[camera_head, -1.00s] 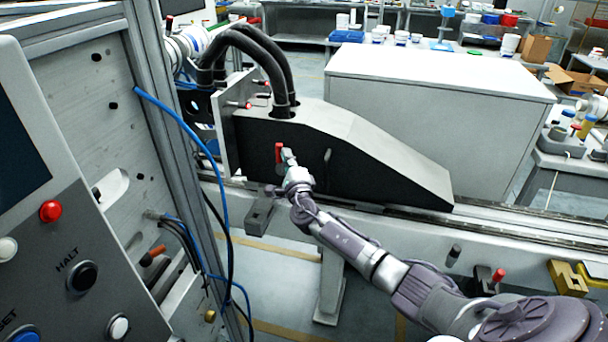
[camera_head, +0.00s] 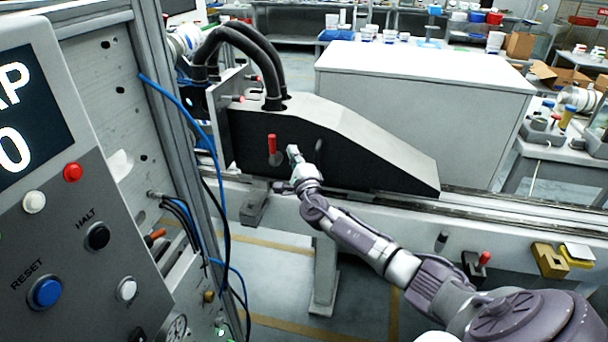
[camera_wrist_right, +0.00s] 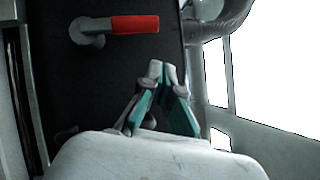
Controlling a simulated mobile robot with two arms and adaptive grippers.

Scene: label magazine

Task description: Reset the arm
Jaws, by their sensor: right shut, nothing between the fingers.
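My right arm reaches in from the lower right of the head view, with its gripper (camera_head: 293,152) in front of the black side of a sloped machine housing (camera_head: 340,165). The gripper is shut and empty. A red lever handle (camera_head: 272,145) sticks up on the housing just left of the gripper, apart from it. In the right wrist view the red handle (camera_wrist_right: 134,24) lies beyond the fingertips (camera_wrist_right: 161,68), which meet with nothing between them. My left gripper is not in view.
A control panel (camera_head: 100,265) with buttons and a screen stands close at left, with a blue cable (camera_head: 185,110) beside it. A rail (camera_head: 480,198) runs right from the housing. A small red-handled clamp (camera_head: 480,262) and yellow blocks (camera_head: 550,259) sit at lower right.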

